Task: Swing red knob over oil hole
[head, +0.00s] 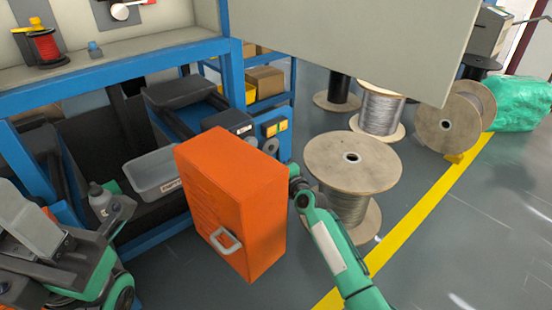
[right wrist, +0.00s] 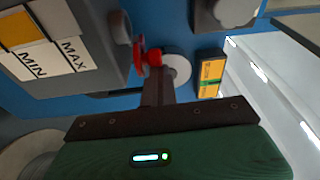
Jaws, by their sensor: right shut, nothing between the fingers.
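The red knob (right wrist: 152,58) shows in the right wrist view, beside a grey machine housing with MIN and MAX labels. A pale round disc (right wrist: 177,68) lies just right of the knob; I cannot tell whether it is the oil hole or covers it. My right gripper (right wrist: 159,84) is shut and empty, its fingertips close below the knob; I cannot tell whether they touch it. In the head view the right gripper is hidden behind the orange cabinet. My left arm is at the lower left of the head view; its fingers cannot be made out clearly.
The orange cabinet (head: 225,190) stands close to my right arm. A wooden cable spool (head: 350,163) is right of that arm. A blue bench (head: 120,70) and a grey bin (head: 155,178) lie left. A yellow-black label (right wrist: 211,74) is right of the disc.

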